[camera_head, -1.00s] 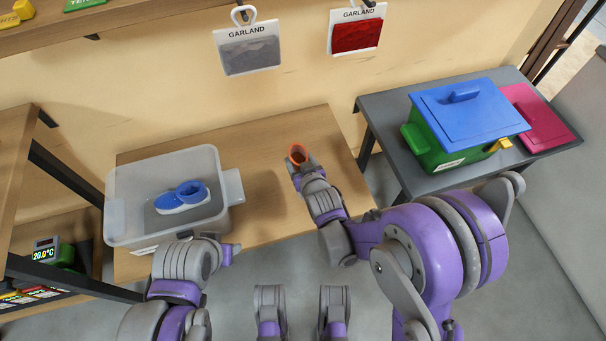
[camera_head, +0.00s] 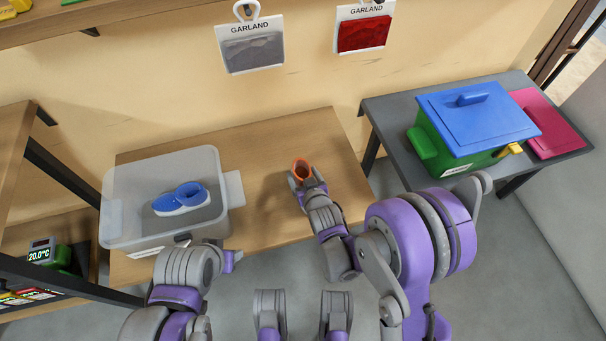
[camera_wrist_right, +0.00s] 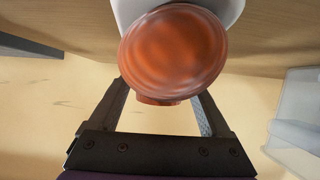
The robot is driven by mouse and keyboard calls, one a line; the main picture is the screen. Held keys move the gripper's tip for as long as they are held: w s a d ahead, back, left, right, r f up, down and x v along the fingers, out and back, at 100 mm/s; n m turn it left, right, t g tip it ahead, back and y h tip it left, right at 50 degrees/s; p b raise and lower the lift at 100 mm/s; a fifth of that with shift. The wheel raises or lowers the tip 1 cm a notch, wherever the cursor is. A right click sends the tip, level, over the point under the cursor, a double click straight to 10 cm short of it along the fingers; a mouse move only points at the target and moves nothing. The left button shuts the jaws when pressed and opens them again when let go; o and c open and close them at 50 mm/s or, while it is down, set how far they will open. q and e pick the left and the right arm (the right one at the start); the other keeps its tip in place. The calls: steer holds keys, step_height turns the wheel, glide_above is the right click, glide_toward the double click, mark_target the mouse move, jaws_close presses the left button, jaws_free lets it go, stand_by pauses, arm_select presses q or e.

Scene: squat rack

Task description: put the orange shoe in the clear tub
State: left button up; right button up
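The orange shoe (camera_head: 300,168) is at the tip of my right gripper (camera_head: 308,182), above the right part of the wooden table. The clear tub (camera_head: 120,205) stands at the left of the table, open at the top, with a blue shoe (camera_head: 180,199) inside. My left gripper (camera_head: 228,260) is by the tub's front right corner; its fingers cannot be made out.
The wooden table (camera_head: 262,150) is bare between tub and shoe. A grey table (camera_head: 385,110) at right holds a green box (camera_head: 440,150) with a blue lid and a pink lid (camera_head: 545,125). Two Garland packets (camera_head: 252,50) hang on the wall. A shelf stands at left.

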steer(key=shift+o, duration=0.8)
steer(key=shift+r, duration=0.2)
steer(key=p+v, duration=0.2)
steer(key=v, duration=1)
